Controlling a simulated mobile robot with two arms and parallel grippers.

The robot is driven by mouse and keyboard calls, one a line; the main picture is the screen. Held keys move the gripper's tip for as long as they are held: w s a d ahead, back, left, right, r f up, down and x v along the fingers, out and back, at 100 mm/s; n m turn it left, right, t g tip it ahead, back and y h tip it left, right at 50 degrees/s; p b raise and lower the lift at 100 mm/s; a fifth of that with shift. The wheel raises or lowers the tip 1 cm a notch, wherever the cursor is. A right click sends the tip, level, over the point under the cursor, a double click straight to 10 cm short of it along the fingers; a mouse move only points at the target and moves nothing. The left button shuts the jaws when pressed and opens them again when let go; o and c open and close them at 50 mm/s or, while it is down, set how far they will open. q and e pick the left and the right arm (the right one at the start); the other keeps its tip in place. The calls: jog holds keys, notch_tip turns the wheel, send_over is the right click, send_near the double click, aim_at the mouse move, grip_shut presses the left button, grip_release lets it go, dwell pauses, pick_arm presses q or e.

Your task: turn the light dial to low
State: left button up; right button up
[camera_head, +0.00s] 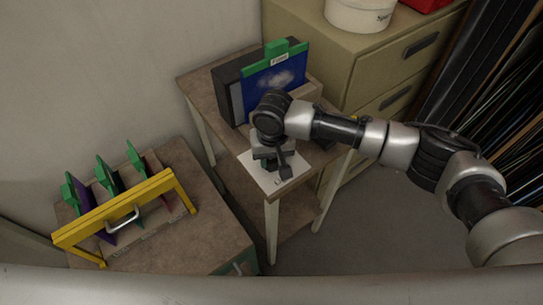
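My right gripper (276,168) is over the front of a small wooden table (213,84), pointing down above a white sheet or plate (262,178) near the table's front corner. The gripper and wrist cover much of that spot, and I cannot make out a light dial there. I cannot tell whether the fingers are open or shut. On the same table stands a dark box (232,92) with a blue picture panel (277,82) held by a green clip (281,52). My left gripper is not in view.
A lower table (200,238) at left bears a rack with a yellow bar (115,209) and several green-clipped panels. A beige drawer cabinet (372,65) with a white tub (358,14) stands behind. Dark upright slats (490,85) are at right. Floor is clear at lower right.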

jog(key=shift+c, duration=0.6)
jog(key=shift+r+p, duration=0.15)
jog(key=shift+p, duration=0.4)
jog(key=m+p, duration=0.6)
jog(key=p, duration=0.3)
jog(key=shift+s+r, duration=0.1)
jog(key=shift+f+m+p, duration=0.25)
jog(key=shift+m+p, duration=1.25)
jog(key=shift+p, duration=0.1)
jog(key=o, duration=0.9)
jog(key=shift+r, duration=0.1)
